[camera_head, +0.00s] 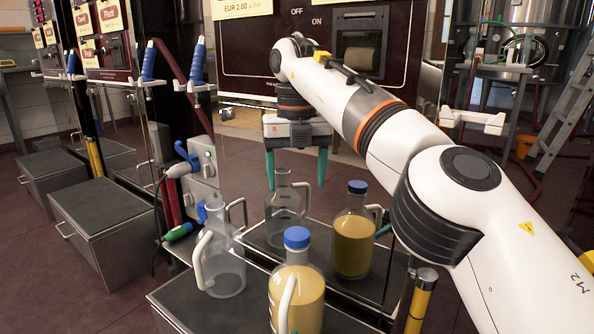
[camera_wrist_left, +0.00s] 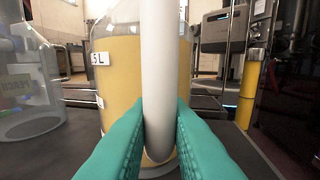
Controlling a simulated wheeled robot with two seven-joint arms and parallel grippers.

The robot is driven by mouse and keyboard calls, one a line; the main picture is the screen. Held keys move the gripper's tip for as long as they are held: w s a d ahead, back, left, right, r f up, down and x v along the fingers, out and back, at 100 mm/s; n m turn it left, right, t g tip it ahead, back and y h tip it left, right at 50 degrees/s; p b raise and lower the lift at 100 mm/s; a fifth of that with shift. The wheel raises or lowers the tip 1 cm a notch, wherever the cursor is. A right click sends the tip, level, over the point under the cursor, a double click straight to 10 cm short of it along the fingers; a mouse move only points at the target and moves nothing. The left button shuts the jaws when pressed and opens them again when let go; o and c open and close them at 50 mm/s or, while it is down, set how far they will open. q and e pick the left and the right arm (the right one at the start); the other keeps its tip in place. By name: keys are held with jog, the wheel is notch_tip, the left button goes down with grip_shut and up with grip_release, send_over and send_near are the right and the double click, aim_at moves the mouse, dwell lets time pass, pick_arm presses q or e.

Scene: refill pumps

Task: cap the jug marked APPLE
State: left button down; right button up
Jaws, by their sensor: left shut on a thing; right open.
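A clear jug of amber liquid (camera_head: 303,300) with a blue cap (camera_head: 297,237) on its mouth stands upright on the dark bench top. In the left wrist view the jug (camera_wrist_left: 115,80) shows a "5 L" mark; its name label is not visible. My right gripper (camera_head: 296,178) is open and empty, pointing down, above and behind the jug. An empty clear jug (camera_head: 226,272) stands to the left; its label (camera_wrist_left: 17,88) reads PEACH in the left wrist view.
A glossy panel behind the bench mirrors both jugs, including the capped one (camera_head: 352,240). Hoses and a green-tipped nozzle (camera_head: 178,232) hang left of the empty jug. Grey boxes (camera_head: 105,215) stand on the floor at left.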

jog(key=shift+r, duration=0.25)
pick_arm(q)
jog(key=c, duration=1.3)
grip_release()
jog(key=p+v, duration=0.4)
jog(key=v, duration=0.8)
pick_arm(e)
notch_tip(320, 180, up, 4)
jog(key=shift+r, duration=0.15)
